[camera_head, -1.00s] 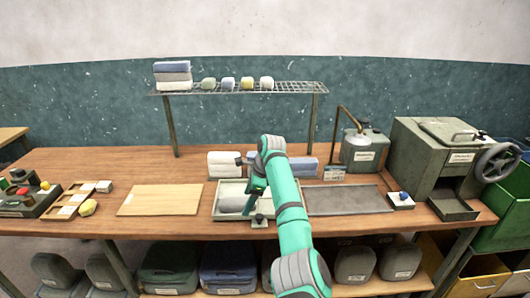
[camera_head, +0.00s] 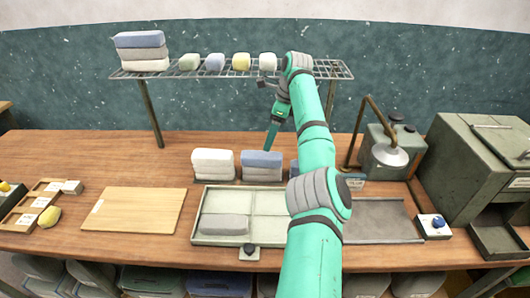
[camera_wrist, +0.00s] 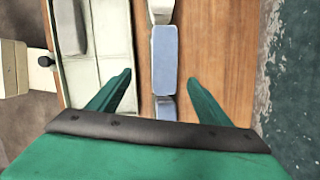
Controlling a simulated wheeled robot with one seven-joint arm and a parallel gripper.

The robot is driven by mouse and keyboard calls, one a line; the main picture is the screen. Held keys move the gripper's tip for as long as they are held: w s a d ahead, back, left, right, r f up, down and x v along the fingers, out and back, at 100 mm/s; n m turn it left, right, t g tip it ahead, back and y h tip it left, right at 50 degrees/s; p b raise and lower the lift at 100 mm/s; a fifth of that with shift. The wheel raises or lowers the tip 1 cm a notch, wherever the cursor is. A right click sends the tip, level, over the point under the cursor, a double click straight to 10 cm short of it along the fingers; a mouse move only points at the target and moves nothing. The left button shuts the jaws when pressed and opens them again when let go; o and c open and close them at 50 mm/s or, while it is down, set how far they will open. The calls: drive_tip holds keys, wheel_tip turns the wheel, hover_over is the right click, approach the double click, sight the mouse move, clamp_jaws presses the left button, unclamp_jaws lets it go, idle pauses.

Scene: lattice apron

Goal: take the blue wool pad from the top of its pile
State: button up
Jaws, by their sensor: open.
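A pile with a blue wool pad (camera_head: 261,159) on top stands on the bench behind the tray, with pale pads under it. In the wrist view the blue pad (camera_wrist: 165,60) lies below and ahead, between the lines of my fingers. My gripper (camera_wrist: 160,76) is open and empty, pointing down above the row of piles, apart from the pad. In the head view my gripper (camera_head: 274,132) shows just above and behind that pile. A second bluish pile (camera_wrist: 167,108) stands beside it, mostly hidden by my arm in the head view.
A white pile (camera_head: 213,164) stands to the left. The divided tray (camera_head: 236,199) holds a grey pad in front. A wire rack (camera_head: 185,73) above carries another blue-topped pile (camera_head: 139,39) and several small blocks. A lamp-like fixture (camera_head: 389,154) stands right.

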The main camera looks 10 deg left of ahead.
hover_over(263, 155)
drive_tip(key=d, duration=0.2)
drive_tip(key=f, duration=0.5)
drive_tip(key=shift+s+a+f, duration=0.1)
drive_tip(key=shift+s+f, duration=0.1)
drive_tip(key=shift+s, duration=0.15)
drive_tip(key=shift+w+x, duration=0.2)
drive_tip(key=shift+x, duration=1.05)
drive_tip(key=shift+w+x, duration=0.2)
drive_tip(key=shift+x, duration=1.1)
drive_tip(key=shift+s+a+r, duration=0.1)
drive_tip(key=shift+s, duration=0.05)
drive_tip(key=shift+f, duration=0.25)
drive_tip(key=c, duration=1.1)
